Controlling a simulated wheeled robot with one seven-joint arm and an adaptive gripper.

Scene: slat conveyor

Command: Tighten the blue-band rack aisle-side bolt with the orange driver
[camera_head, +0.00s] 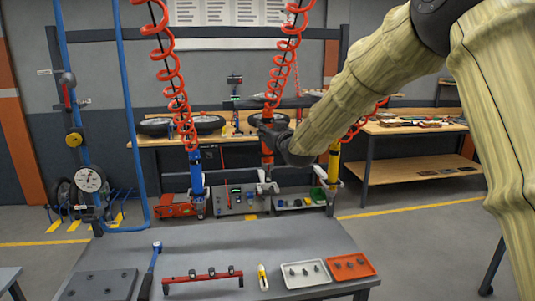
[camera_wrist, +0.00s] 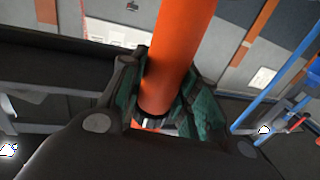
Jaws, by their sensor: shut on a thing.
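The orange driver (camera_head: 267,158) hangs upright from a red coiled hose behind the front table. My gripper (camera_head: 272,136) reaches it from the right, with its dark fingers around the driver's upper body. In the wrist view the gripper (camera_wrist: 165,98) is shut on the orange driver (camera_wrist: 182,40), whose smooth orange cylinder passes between the green-lined finger pads. A red rack (camera_head: 203,277) with several dark knobs on top lies on the front table. I cannot make out a blue band on it, or tell which bolt is the aisle-side one.
A blue driver (camera_head: 196,175) and a yellow driver (camera_head: 333,165) hang on either side of the orange one. The front table (camera_head: 240,245) also holds a blue-headed tool (camera_head: 152,268), a white tray (camera_head: 305,286) and an orange tray (camera_head: 372,269).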

